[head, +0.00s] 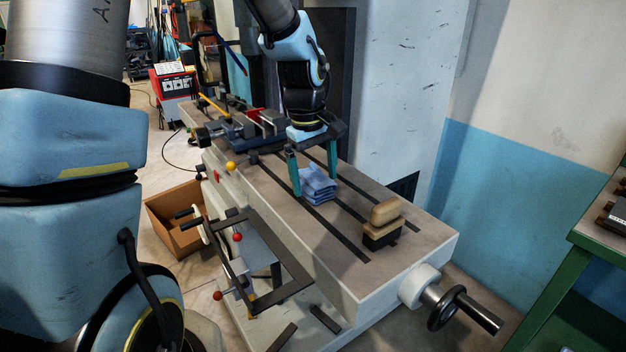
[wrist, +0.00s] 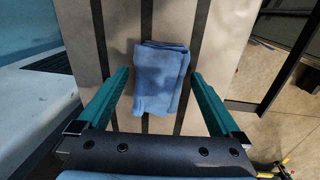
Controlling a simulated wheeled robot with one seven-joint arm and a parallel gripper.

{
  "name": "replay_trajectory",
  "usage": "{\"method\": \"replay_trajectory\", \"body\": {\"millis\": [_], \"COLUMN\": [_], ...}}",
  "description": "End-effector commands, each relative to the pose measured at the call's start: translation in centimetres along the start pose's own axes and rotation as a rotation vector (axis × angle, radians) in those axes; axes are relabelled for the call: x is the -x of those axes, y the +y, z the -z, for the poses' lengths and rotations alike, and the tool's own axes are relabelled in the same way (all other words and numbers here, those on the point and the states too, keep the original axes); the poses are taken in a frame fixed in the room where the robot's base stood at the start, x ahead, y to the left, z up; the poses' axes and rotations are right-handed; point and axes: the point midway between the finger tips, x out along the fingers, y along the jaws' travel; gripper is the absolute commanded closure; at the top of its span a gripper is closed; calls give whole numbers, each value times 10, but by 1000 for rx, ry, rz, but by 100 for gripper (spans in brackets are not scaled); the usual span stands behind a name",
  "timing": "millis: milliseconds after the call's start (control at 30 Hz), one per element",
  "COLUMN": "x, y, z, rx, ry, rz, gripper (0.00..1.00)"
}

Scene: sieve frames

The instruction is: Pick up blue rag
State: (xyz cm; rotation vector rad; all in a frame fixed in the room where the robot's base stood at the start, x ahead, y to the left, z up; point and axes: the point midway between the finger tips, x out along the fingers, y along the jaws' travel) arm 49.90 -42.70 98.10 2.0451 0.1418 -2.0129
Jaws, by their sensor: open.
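The blue rag (head: 318,184) lies folded in a small stack on the grey machine table (head: 405,262). In the wrist view the rag (wrist: 160,78) lies ahead of my gripper, across the dark slots of the table. My gripper (head: 314,184) is open, with its two teal fingers pointing down on either side of the rag. In the wrist view the fingers (wrist: 161,80) stand apart, with the rag between their tips and nothing clamped. I cannot tell how far the fingertips are above the table.
A wooden-handled brush (head: 383,222) stands on the table to the right of the rag. A vise (head: 255,128) sits at the table's far end. A handwheel (head: 447,308) sticks out at the near right. A cardboard box (head: 178,238) is on the floor at left.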

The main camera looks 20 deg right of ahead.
Motion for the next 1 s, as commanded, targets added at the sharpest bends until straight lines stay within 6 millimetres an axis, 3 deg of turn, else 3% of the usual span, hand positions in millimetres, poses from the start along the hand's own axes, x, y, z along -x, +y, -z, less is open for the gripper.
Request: {"method": "replay_trajectory", "body": {"millis": [333,1000], "x": [-8,-8], "y": [0,0], "z": [0,0], "rx": [1,1], "ry": [0,1], "rz": [0,-1], "gripper": [2,75]}}
